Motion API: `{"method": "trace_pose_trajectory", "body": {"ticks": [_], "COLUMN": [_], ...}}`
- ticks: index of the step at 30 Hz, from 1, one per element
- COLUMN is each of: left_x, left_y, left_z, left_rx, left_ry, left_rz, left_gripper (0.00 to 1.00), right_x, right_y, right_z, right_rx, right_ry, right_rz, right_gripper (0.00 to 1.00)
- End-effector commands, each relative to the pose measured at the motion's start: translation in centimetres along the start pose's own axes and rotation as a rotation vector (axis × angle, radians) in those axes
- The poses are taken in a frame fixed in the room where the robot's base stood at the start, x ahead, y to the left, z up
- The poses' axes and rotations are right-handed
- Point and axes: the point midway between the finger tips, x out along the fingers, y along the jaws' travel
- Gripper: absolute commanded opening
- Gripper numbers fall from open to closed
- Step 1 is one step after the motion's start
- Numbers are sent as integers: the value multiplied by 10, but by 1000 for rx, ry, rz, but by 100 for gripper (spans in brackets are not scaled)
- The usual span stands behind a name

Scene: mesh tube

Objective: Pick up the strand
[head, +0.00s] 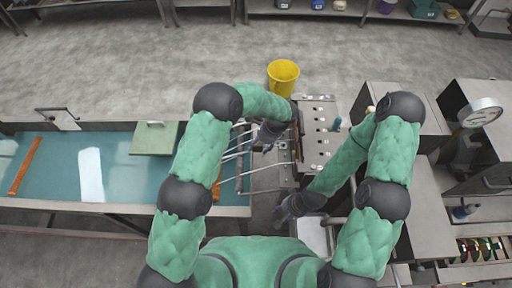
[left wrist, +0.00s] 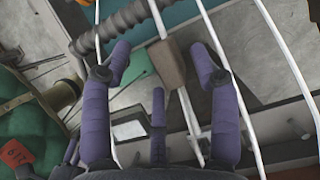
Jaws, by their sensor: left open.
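Several thin white strands (head: 231,155) run side by side from the teal table's right end toward the grey machine. In the left wrist view, one white strand (left wrist: 156,18) passes between my fingertips, in line with a brown block (left wrist: 168,64). Another strand (left wrist: 268,20) runs further right. My left gripper (head: 268,137) is over the strands beside the machine; its purple fingers (left wrist: 160,58) stand apart on either side of the block, holding nothing. I cannot tell how far above the strands they are. My right gripper (head: 287,209) is low, near the machine's front; its fingers are too small to read.
The grey machine (head: 318,160) with a row of knobs stands right of the strands. A yellow bin (head: 283,76) is behind it. The teal table (head: 115,178) extends left, with a green board (head: 155,140) on it. A ridged grey bar (left wrist: 122,22) crosses near my left fingers.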

Motion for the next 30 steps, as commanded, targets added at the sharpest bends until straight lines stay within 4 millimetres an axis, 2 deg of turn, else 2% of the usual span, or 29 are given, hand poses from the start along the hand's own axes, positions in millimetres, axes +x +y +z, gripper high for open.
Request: {"method": "trace_pose_trajectory", "body": {"ticks": [3, 9, 17, 23, 28, 29, 30], "left_x": [13, 34, 36, 36, 36, 36, 36], "left_y": [-1, -1, -1, -1, -1, -1, -1], "left_z": [0, -1, -1, -1, -1, -1, -1], "left_rx": [1, 0, 0, 0, 0, 0, 0], "left_ry": [-1, 0, 0, 0, 0, 0, 0], "left_rz": [2, 1, 0, 0, 0, 0, 0], "left_gripper": [61, 61, 61, 7, 6, 2, 2], "right_x": [-8, -12, -12, -12, -12, -12, -12], "right_y": [-3, -4, -4, -4, -4, -4, -4], "right_z": [0, 0, 0, 0, 0, 0, 0], "right_rx": [0, 0, 0, 0, 0, 0, 0], "right_ry": [0, 0, 0, 0, 0, 0, 0], "right_rz": [0, 0, 0, 0, 0, 0, 0], "right_gripper": [40, 40, 40, 40, 40, 40, 40]}}
